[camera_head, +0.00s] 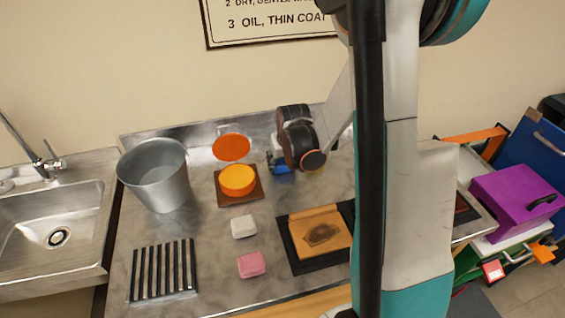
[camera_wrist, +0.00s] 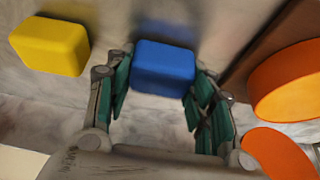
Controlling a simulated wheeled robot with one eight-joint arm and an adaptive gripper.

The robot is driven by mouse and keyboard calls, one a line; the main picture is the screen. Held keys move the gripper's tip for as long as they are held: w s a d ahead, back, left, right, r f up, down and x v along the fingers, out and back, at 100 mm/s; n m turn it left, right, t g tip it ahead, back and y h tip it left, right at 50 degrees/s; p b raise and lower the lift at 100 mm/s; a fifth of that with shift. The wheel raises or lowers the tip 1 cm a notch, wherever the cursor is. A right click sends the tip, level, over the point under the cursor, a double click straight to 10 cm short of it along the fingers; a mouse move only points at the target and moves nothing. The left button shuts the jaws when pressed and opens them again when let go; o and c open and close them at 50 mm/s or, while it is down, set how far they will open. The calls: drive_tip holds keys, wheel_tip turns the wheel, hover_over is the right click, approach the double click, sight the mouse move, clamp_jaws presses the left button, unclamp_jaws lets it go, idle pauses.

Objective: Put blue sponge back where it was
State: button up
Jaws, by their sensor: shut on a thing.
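The blue sponge (camera_wrist: 163,68) is a rounded block between the two fingers of my gripper (camera_wrist: 160,85) in the wrist view. The fingers are shut on its sides. In the head view my gripper (camera_head: 275,158) is at the back of the counter, and a small part of the blue sponge (camera_head: 282,168) shows below it. Whether the sponge touches the counter I cannot tell. A yellow sponge (camera_wrist: 50,45) lies apart, left of the blue one in the wrist view; my wrist mostly hides it in the head view.
On the counter (camera_head: 200,222) are an orange round tin (camera_head: 238,180) on a brown square, a metal bucket (camera_head: 160,174), a white block (camera_head: 243,227), a pink block (camera_head: 251,264), a black rack (camera_head: 163,270) and a tan pad (camera_head: 320,233) on a black tray. A sink (camera_head: 57,236) is left.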

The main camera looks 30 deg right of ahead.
drive_tip(key=shift+f, duration=0.2)
drive_tip(key=o, duration=1)
drive_tip(key=shift+r, duration=0.1)
drive_tip(key=shift+r, duration=0.25)
drive_tip(key=p+v, duration=0.4)
drive_tip(key=v, duration=0.7)
drive_tip(key=shift+s+a+r, duration=0.1)
drive_tip(key=shift+s+r, duration=0.05)
drive_tip(key=shift+r, duration=0.2)
